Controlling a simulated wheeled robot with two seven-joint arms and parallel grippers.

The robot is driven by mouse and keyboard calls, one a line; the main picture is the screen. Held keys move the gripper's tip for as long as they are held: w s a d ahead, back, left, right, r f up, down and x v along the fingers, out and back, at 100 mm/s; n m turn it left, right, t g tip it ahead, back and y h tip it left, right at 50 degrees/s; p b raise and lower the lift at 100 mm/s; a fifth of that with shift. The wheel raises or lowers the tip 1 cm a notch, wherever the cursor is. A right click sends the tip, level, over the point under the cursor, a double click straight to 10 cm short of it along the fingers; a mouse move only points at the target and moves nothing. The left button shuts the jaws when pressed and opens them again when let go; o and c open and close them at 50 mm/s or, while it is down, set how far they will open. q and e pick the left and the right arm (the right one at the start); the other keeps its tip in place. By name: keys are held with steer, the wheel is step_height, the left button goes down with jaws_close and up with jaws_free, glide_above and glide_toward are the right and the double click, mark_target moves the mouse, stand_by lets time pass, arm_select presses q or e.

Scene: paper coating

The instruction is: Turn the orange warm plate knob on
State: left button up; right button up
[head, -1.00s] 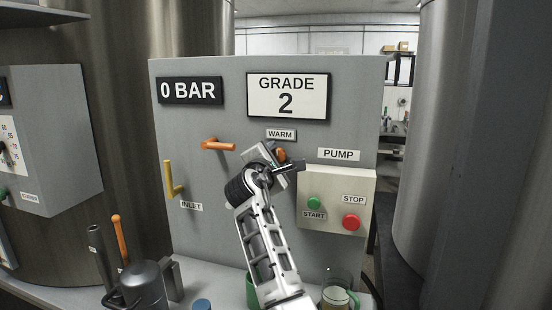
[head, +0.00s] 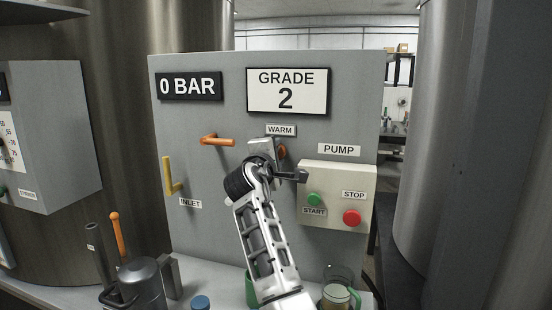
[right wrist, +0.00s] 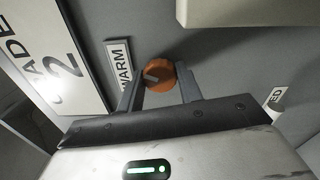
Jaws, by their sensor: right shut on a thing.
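The orange warm knob (right wrist: 158,76) sits on the grey panel beside the WARM label (right wrist: 119,68) in the right wrist view. In the head view the knob (head: 282,152) shows just under the WARM label (head: 281,130), partly covered by my right gripper. My right gripper (right wrist: 160,82) has one finger on each side of the knob and is shut on it. In the head view the right gripper (head: 275,158) reaches up to the panel from below. My left gripper is not in view.
The pump box (head: 336,183) with its green start and red stop buttons is close to the right of my gripper. An orange lever (head: 217,141) and a yellow inlet lever (head: 168,176) are to the left. A glass jug (head: 338,290) stands below.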

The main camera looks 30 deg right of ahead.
arm_select(q)
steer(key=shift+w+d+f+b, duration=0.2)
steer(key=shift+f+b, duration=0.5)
steer(key=shift+b, duration=1.05)
arm_select(e)
steer(key=shift+f+m, duration=0.1)
steer(key=shift+m, duration=3.4)
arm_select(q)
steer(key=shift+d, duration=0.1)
arm_select(e)
steer(key=o, duration=1)
steer(key=shift+a, duration=0.1)
